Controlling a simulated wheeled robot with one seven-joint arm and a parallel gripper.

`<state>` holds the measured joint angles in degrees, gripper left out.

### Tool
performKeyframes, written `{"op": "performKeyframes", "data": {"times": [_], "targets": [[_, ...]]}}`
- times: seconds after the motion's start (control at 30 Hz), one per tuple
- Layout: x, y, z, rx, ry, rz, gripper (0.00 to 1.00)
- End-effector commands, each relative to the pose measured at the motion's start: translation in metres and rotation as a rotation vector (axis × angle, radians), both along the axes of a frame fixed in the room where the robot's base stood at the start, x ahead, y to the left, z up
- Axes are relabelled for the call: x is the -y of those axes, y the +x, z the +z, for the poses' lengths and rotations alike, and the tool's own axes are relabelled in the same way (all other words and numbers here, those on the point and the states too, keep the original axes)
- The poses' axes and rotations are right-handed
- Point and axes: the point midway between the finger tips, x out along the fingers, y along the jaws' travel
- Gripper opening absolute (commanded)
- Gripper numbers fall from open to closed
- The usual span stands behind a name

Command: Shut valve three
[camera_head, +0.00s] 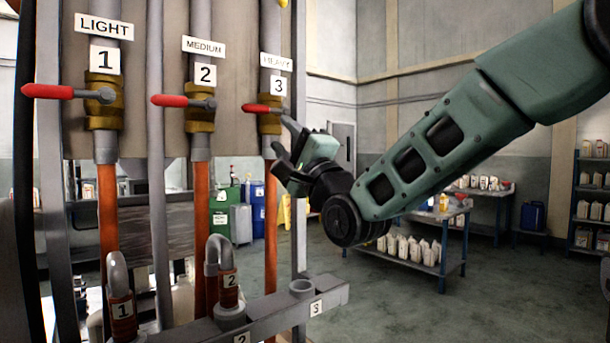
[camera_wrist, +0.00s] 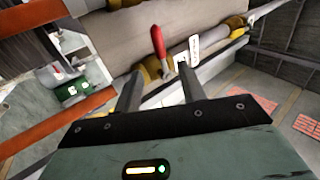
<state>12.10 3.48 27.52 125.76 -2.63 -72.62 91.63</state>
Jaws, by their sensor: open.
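Valve three has a brass body (camera_head: 269,124) on the rightmost pipe, under the "HEAVY" sign (camera_head: 276,63) and the "3" plate (camera_head: 278,86). Its red lever (camera_head: 262,108) lies level, pointing left, across the upright pipe. My gripper (camera_head: 281,134) is just right of and below the valve, its fingers spread and pointing up and left toward it. In the wrist view my gripper (camera_wrist: 160,72) is open with nothing held; a red lever (camera_wrist: 157,40) on a brass body (camera_wrist: 152,68) stands just beyond the fingertips. Whether a finger touches the valve I cannot tell.
Valve one's red lever (camera_head: 48,91) and valve two's red lever (camera_head: 170,100) also lie level, pointing left. Hooked nozzles (camera_head: 118,286) and (camera_head: 218,255) sit in holders one and two; holder three (camera_head: 301,288) is empty. A bottle-laden table (camera_head: 421,262) stands behind my arm.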

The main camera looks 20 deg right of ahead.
Motion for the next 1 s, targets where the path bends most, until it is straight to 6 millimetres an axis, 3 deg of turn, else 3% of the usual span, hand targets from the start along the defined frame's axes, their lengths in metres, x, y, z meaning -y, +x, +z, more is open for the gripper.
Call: {"op": "performKeyframes", "data": {"times": [0.03, 0.2, 0.4, 1.0], "targets": [[0.003, -0.011, -0.011, 0.000, -0.002, -0.001, 0.41], [0.011, -0.037, -0.028, 0.000, -0.001, -0.001, 0.41], [0.017, -0.053, -0.039, 0.000, 0.001, 0.001, 0.41], [0.018, -0.057, -0.040, 0.000, 0.001, 0.000, 0.41]]}}
